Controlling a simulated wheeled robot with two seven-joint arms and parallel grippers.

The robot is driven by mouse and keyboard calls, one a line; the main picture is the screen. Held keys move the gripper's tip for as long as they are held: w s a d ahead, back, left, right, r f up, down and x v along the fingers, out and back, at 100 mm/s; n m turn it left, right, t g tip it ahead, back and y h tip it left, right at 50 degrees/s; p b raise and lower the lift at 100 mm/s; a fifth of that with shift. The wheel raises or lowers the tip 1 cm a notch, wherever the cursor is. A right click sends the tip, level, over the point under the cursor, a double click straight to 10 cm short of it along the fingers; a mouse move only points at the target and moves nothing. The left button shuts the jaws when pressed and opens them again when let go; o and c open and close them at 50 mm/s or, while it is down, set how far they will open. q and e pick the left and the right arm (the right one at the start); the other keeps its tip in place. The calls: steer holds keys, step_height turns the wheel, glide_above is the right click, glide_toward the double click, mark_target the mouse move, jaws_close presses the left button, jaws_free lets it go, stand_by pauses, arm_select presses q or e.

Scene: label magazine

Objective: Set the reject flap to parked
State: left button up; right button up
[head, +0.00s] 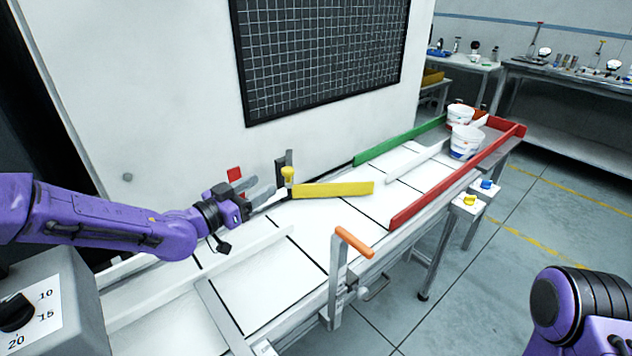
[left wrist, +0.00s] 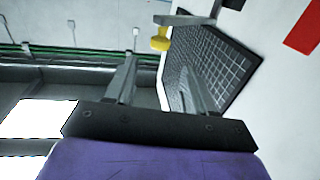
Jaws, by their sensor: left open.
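The reject flap is a yellow bar (head: 335,190) angled out across the white conveyor from a post with a yellow knob (head: 288,174) at its wall-side end. My left gripper (head: 266,192) is open and empty, just left of the post and close to it. In the left wrist view its two fingers (left wrist: 158,66) are spread, and a yellow piece (left wrist: 160,42) on a grey bracket shows beyond them. The rest of the flap is hidden there. I cannot tell whether a finger touches the post. My right gripper is out of view.
A red guide rail (head: 440,190) and a green rail (head: 400,140) border the far belt, where white tubs (head: 465,141) stand. An orange-topped handle (head: 354,242) rises at the front edge. A wall with a dark grid panel (head: 320,55) stands behind.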

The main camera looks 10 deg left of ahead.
mark_target(283, 172)
arm_select(q)
steer(key=p+x, duration=0.2)
steer(key=x, duration=0.8)
steer(key=shift+r, duration=0.1)
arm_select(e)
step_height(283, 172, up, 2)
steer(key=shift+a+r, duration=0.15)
